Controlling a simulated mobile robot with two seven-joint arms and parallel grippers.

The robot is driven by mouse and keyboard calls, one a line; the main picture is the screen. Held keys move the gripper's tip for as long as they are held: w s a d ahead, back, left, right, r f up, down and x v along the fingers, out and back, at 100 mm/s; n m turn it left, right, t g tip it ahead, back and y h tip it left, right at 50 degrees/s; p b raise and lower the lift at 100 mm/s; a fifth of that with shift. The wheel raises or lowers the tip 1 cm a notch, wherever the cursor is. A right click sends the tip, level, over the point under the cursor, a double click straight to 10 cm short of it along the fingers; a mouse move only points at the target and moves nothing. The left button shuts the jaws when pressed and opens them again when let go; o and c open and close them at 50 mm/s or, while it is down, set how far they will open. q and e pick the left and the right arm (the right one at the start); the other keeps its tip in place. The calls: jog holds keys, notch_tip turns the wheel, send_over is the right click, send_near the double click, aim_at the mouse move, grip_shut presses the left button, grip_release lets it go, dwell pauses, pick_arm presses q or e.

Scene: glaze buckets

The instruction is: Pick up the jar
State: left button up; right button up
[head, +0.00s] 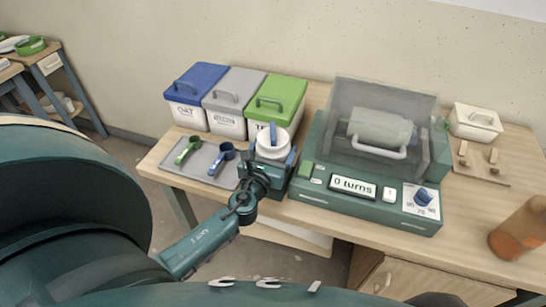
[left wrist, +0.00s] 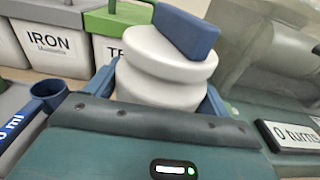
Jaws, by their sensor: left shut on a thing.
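A white round jar (head: 272,143) with a blue upright grip on its lid stands near the front of the table, between the bins and the machine. It also fills the middle of the left wrist view (left wrist: 165,75). My left gripper (head: 271,151) is shut on the jar, with one blue finger on each side of its body. The jar's base is hidden behind the gripper, so I cannot tell whether it touches the table. My right gripper is in neither view.
Blue-, grey- and green-lidded bins (head: 230,127) stand behind. A grey tray (head: 203,172) with green and blue scoops lies left. The green machine (head: 372,193) with its clear cover (head: 385,95) is close on the right. An orange-brown container (head: 520,232) stands far right.

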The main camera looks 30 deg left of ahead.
aim_at(273, 129)
pick_arm(q)
jog(key=shift+w+r, duration=0.1)
jog(key=shift+r, duration=0.45)
notch_tip(273, 129, up, 7)
jog(key=p, duration=0.4)
jog(key=shift+r, duration=4.15)
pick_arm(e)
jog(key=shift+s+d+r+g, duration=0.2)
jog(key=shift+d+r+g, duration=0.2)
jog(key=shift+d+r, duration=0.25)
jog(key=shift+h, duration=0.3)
